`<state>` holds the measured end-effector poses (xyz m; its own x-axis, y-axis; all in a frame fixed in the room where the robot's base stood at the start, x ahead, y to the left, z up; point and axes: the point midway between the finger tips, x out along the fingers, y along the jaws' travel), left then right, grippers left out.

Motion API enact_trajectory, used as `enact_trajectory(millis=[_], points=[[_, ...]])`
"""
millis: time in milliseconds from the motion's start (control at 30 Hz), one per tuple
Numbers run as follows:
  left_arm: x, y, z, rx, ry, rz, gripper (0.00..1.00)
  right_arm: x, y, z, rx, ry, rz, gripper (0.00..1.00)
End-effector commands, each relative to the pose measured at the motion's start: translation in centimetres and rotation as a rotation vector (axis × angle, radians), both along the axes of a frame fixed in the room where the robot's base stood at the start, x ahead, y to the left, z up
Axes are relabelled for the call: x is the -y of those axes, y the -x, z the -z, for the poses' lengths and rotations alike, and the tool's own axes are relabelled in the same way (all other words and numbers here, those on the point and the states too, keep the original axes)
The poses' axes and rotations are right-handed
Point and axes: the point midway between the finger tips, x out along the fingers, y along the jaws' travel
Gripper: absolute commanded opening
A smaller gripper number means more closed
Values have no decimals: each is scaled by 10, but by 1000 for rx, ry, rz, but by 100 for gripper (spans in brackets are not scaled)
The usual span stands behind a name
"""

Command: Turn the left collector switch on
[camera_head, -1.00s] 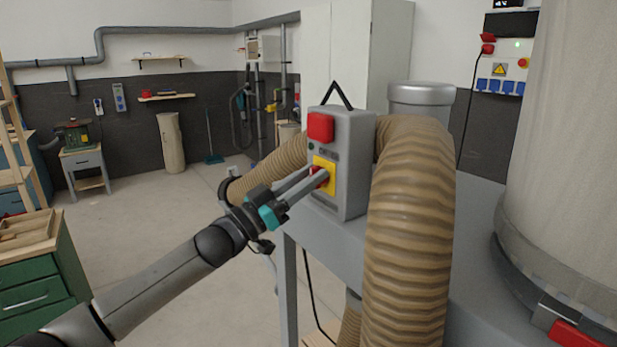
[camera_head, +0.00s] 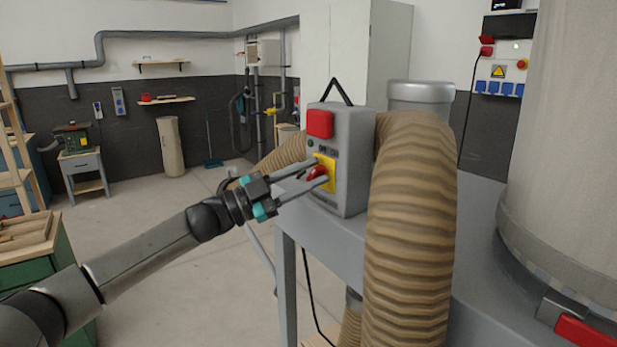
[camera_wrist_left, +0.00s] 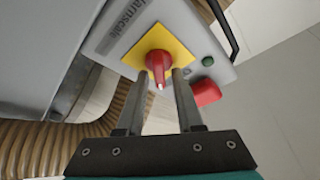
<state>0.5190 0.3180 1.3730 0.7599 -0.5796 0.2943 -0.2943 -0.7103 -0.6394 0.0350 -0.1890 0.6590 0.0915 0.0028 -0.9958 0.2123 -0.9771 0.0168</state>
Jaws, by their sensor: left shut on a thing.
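The collector switch box (camera_head: 350,165) is grey and stands upright on a grey metal surface. It has a red square button (camera_head: 320,124) at the top and a red rotary knob (camera_head: 317,173) on a yellow plate (camera_head: 331,176). In the left wrist view the knob (camera_wrist_left: 158,62) has a white mark on its end pointing towards the gripper. My left gripper (camera_head: 321,171) is shut on the knob, one finger on each side; its fingers (camera_wrist_left: 160,76) show at the plate in the wrist view. My right gripper is out of view.
A ribbed tan hose (camera_head: 410,240) bends down just right of the box. A large pale filter bag (camera_head: 565,130) stands farther right. A green drawer cabinet (camera_head: 50,270) is at the lower left. The floor between is mostly clear.

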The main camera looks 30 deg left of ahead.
Motion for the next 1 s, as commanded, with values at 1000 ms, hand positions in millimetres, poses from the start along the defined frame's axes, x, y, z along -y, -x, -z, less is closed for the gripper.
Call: enact_trajectory(millis=[1000], points=[[2,1,3,314,-762,0,0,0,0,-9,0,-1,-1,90]])
